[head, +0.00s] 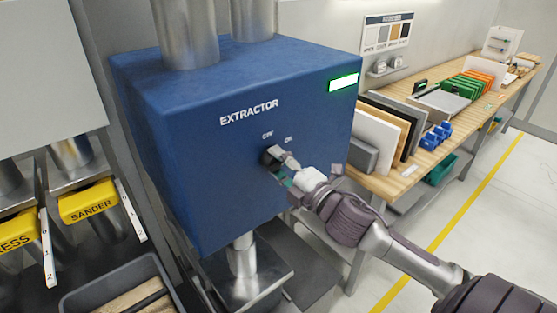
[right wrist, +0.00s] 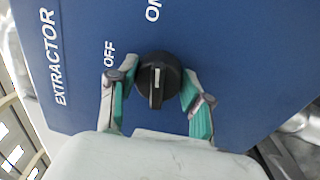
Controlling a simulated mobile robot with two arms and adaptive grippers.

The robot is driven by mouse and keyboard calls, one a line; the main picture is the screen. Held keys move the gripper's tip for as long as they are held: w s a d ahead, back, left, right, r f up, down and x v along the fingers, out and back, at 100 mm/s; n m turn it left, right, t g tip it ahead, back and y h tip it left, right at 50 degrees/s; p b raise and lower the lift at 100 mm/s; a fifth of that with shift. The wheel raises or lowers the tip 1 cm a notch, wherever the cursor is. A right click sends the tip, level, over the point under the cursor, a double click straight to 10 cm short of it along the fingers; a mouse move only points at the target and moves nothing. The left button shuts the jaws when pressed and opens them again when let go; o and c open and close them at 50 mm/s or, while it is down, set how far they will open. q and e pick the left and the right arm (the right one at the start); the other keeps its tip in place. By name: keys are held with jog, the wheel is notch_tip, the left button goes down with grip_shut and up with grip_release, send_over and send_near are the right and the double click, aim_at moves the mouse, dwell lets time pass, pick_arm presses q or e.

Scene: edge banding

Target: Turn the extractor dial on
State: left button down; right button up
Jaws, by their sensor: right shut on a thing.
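The extractor dial (right wrist: 157,80) is a round black knob with a white mark on the front of the blue extractor box (head: 185,130). In the right wrist view the mark runs nearly up and down, roughly in line with the ON label (right wrist: 153,10). The OFF label (right wrist: 109,54) is up and left of the dial. My right gripper (right wrist: 156,88) is shut on the dial, one finger at each side. In the head view my right gripper (head: 277,160) partly covers the dial. My left gripper is not in view.
Yellow-labelled SANDER gate (head: 90,205) and a grey bin (head: 75,300) are at left. Open floor lies at lower right.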

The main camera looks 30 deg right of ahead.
jog(key=shift+m+p, duration=0.4)
jog(key=shift+m, duration=1)
jog(key=shift+f, duration=0.1)
jog(key=o, duration=1.2)
jog(key=shift+c, duration=0.2)
jog(key=shift+s, duration=0.1)
jog(key=s, duration=1.1)
jog(key=shift+s+d+f, duration=0.4)
jog(key=shift+d, duration=0.05)
